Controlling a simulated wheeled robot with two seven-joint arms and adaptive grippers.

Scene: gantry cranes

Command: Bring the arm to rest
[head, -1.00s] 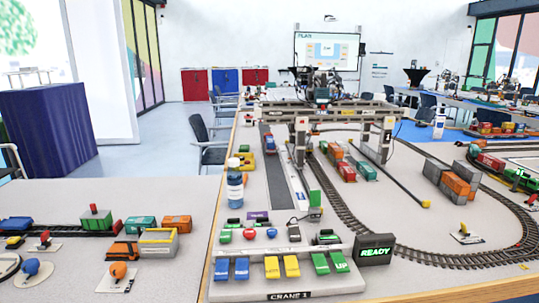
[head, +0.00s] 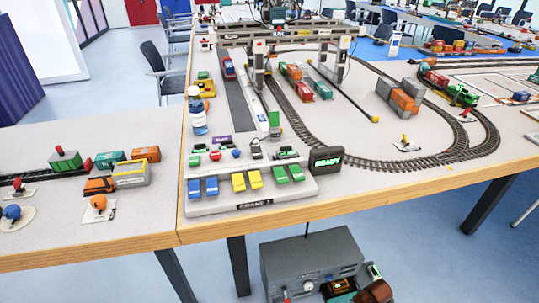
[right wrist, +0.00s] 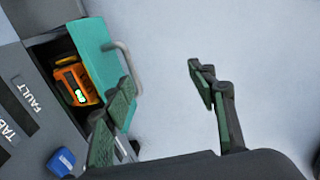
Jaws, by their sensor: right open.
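My right gripper (right wrist: 162,75) is open and empty in the right wrist view, its two green-padded fingers well apart. Its left finger shows in front of a teal door or drawer front (right wrist: 104,62) with a grey handle; I cannot tell whether they touch. Pale floor shows between and beyond the fingers.
A grey cabinet (head: 310,262) stands below the table edge, with an orange device (right wrist: 75,82) in its opening. The table holds a control panel (head: 250,190), a gantry crane (head: 280,38), a bottle (head: 197,112) and tracks (head: 400,160). Floor (head: 420,265) right of the cabinet looks clear.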

